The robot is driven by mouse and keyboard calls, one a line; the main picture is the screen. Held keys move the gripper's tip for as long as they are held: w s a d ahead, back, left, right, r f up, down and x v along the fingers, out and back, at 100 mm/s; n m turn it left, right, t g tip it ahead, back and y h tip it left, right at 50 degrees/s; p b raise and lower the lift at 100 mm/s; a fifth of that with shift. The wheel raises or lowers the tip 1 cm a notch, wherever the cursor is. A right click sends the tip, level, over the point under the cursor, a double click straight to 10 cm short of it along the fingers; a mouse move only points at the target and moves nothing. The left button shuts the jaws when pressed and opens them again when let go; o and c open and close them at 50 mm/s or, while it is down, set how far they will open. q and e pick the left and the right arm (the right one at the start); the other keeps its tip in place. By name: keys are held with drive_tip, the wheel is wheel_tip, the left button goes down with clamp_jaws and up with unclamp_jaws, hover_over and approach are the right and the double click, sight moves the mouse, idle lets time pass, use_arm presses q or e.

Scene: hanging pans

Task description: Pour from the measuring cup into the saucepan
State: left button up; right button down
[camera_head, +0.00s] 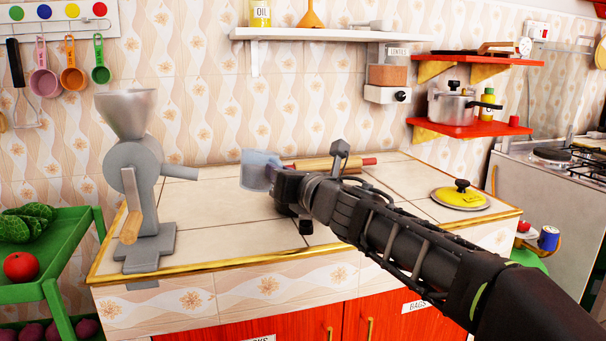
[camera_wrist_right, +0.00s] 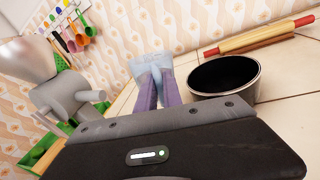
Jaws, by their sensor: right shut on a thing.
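A translucent pale blue measuring cup (camera_head: 258,170) is held above the tiled counter in the head view; it also shows in the right wrist view (camera_wrist_right: 152,64). My right gripper (camera_head: 277,178) is shut on it, with its two fingers (camera_wrist_right: 158,88) together at the cup in the wrist view. The saucepan (camera_wrist_right: 224,78), with a dark inside and a light metal outer wall, stands open on the counter just right of the fingers in the wrist view. In the head view my right gripper and arm hide most or all of it. I cannot tell what the cup contains. My left gripper is out of view.
A rolling pin (camera_head: 330,163) lies at the back of the counter. A grey grinder (camera_head: 135,170) stands at the left. A yellow lid (camera_head: 460,194) with a black knob lies at the right. The tiled front left of the counter (camera_head: 225,240) is clear.

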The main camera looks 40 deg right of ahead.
drive_tip(key=shift+w+d+f+m+g+y+p, duration=0.1)
drive_tip(key=shift+d+f+m+g+y+p, duration=0.15)
drive_tip(key=shift+d+m+p, duration=1.75)
drive_tip(key=shift+w+a+f+m+g+y+p, duration=0.25)
drive_tip(key=shift+m+p, duration=0.7)
drive_tip(key=shift+p, duration=2.75)
drive_tip(key=shift+s+d+f+m+g+y+p, duration=0.15)
drive_tip(key=shift+d+m+y+p, duration=0.45)
drive_tip(key=shift+m+p, duration=1.55)
drive_tip(key=d+r+p, duration=0.1)
drive_tip(key=p, duration=0.5)
drive_tip(key=shift+p, duration=0.4)
drive_tip(key=shift+f, duration=0.15)
drive_tip(key=shift+w+d+r+m+p, duration=0.15)
drive_tip(key=shift+d+m+p, duration=0.3)
drive_tip(key=shift+p, duration=0.65)
drive_tip(key=shift+s+d+r+m+p, duration=0.15)
drive_tip(key=shift+d+m+p, duration=0.25)
drive_tip(key=shift+p, duration=0.7)
drive_tip(key=shift+w, duration=0.1)
drive_tip(key=shift+d+r+m+y+p, duration=0.15)
drive_tip(key=shift+d+m+y+p, duration=0.1)
drive_tip(key=shift+m+p, duration=0.5)
drive_tip(key=shift+d+r+m+y+p, duration=0.15)
drive_tip(key=shift+d+m+y+p, duration=0.2)
drive_tip(key=shift+p, duration=0.7)
